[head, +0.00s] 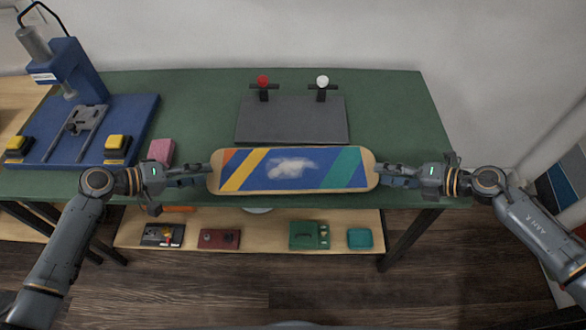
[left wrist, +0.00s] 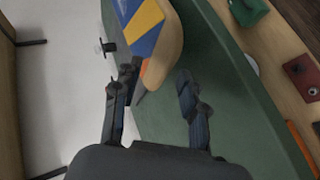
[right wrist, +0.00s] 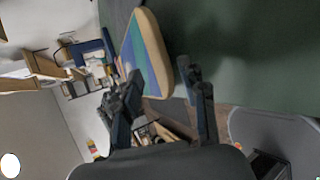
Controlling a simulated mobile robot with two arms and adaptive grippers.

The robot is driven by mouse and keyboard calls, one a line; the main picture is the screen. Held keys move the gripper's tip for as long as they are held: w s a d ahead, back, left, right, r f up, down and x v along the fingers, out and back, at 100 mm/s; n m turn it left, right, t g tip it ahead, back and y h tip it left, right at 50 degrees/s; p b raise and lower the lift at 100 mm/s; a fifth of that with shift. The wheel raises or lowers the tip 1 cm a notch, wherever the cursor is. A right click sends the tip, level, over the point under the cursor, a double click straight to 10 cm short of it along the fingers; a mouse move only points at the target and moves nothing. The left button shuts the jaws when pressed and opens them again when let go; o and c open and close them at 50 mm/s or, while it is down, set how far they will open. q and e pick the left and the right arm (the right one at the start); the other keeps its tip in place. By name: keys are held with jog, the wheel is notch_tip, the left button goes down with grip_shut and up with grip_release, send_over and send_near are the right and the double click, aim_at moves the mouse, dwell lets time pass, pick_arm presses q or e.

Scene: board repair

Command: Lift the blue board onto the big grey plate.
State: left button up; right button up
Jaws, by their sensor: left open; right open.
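The blue board (head: 300,171) is a skateboard deck with wooden edges and yellow, orange and green stripes. It lies crosswise at the front edge of the green table. The big grey plate (head: 290,122) lies behind it, flat and bare. My left gripper (head: 208,170) is open at the board's left end; in the left wrist view the rounded end (left wrist: 160,60) reaches between the fingers. My right gripper (head: 380,172) is open at the right end; in the right wrist view that end (right wrist: 154,75) reaches toward the gap between the fingers. Whether any finger touches the board is unclear.
Two black clamps with a red knob (head: 263,81) and a white knob (head: 322,81) stand at the plate's back edge. A blue press (head: 75,75) and a pink block (head: 160,152) are at left. A lower shelf (head: 270,222) holds small boxes. Table right of the plate is clear.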

aim_at(211, 174)
pick_arm(q)
jog(key=shift+x, duration=1.85)
pick_arm(e)
jog(key=shift+x, duration=1.85)
pick_arm(q)
jog(key=shift+c, duration=0.3)
pick_arm(e)
jog(key=shift+c, duration=0.3)
pick_arm(q)
grip_shut()
pick_arm(e)
grip_shut()
jog(key=shift+r, duration=0.15)
